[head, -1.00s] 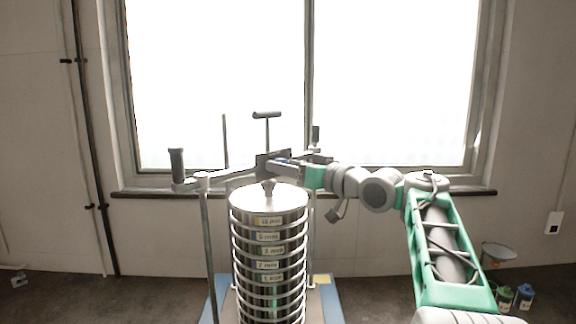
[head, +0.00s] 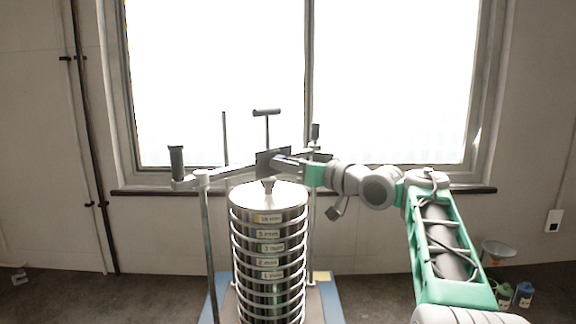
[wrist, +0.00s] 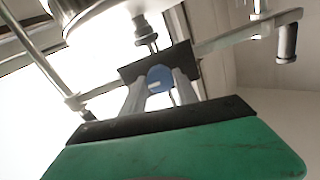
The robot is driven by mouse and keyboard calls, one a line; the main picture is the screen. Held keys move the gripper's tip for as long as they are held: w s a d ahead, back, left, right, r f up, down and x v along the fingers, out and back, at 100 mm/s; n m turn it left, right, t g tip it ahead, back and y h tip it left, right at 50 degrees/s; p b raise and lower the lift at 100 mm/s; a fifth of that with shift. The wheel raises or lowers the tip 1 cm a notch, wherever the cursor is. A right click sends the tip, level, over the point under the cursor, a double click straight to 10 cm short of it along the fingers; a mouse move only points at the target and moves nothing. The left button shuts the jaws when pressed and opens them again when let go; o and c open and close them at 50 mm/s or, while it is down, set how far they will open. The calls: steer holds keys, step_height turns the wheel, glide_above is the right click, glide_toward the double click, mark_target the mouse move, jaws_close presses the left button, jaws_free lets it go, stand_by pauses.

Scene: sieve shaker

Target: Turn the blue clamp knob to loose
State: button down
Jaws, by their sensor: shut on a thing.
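The blue clamp knob (wrist: 158,78) shows in the wrist view between my two grey fingers, against a dark plate (wrist: 128,71). My gripper (wrist: 159,84) is shut on the knob, one finger on each side. In the head view my gripper (head: 284,160) reaches in from the right, above the sieve stack (head: 268,194), at the dark plate. Only a trace of blue shows there, and the fingers hide most of the knob. I cannot tell how far the knob is turned.
A metal clamp bar with an upright handle (head: 177,160) at its left end spans above the stack. A rod (head: 208,250) stands at the stack's left. A T-shaped handle (head: 267,112) rises behind. The window (head: 400,85) lies beyond. A funnel and bottles (head: 524,295) stand at the lower right.

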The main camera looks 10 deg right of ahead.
steer(key=shift+f+n+b, duration=0.1)
steer(key=shift+n+b, duration=0.2)
steer(key=shift+f+n+b, duration=0.1)
steer(key=shift+n+b, duration=0.3)
steer(key=shift+b, duration=0.15)
steer(key=shift+n+b, duration=1.15)
steer(key=shift+n, duration=0.05)
steer(key=n+b, duration=0.3)
steer(key=n, duration=0.1)
steer(key=shift+n, duration=0.3)
steer(key=n+b, duration=0.2)
steer(key=n, duration=0.2)
steer(key=shift+a+h, duration=0.1)
steer(key=shift+h, duration=0.2)
steer(key=n+b, duration=0.1)
steer(key=n, duration=0.4)
steer(key=shift+s+b, duration=0.1)
steer(key=shift+b, duration=0.3)
steer(key=c, duration=0.9)
jaws_free()
